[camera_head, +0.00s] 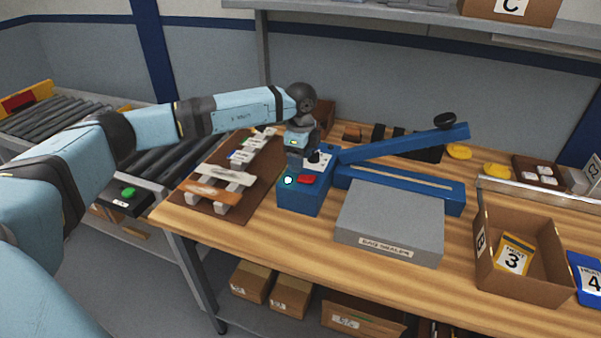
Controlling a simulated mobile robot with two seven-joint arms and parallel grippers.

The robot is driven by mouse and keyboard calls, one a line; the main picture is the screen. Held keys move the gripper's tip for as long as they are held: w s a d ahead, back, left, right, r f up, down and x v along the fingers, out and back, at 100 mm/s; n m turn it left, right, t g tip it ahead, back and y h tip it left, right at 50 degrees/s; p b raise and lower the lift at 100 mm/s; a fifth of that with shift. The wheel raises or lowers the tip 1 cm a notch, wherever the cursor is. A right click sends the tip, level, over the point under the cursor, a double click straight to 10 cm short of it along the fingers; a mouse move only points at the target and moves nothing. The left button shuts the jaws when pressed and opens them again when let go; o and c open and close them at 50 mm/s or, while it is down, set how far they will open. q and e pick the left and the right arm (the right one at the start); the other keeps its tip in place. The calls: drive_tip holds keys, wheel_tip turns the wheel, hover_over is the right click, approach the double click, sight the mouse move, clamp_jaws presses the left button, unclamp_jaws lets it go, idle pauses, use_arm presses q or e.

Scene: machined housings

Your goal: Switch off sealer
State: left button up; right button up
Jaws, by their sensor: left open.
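The sealer is a blue machine on the wooden bench, with a control box (302,197) at its left end and a long arm (405,144) raised at an angle, black knob at its tip. On the control box are a red switch (306,180), a small pale round light (288,180) and a black dial (314,157) on a white plate. My left gripper (298,163) is open and points down just above the back of the control box, behind the red switch. Its fingertips are small and partly dark, so contact cannot be told. My right gripper is out of view.
A grey block with a label (390,222) stands in front of the sealer. An open cardboard box (522,281) stands at the right. A roller conveyor (165,165) is beyond the bench's left edge.

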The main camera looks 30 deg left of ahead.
sight(301, 177)
use_arm(q)
wheel_tip(301, 177, down, 4)
drive_tip(key=shift+f, duration=0.7)
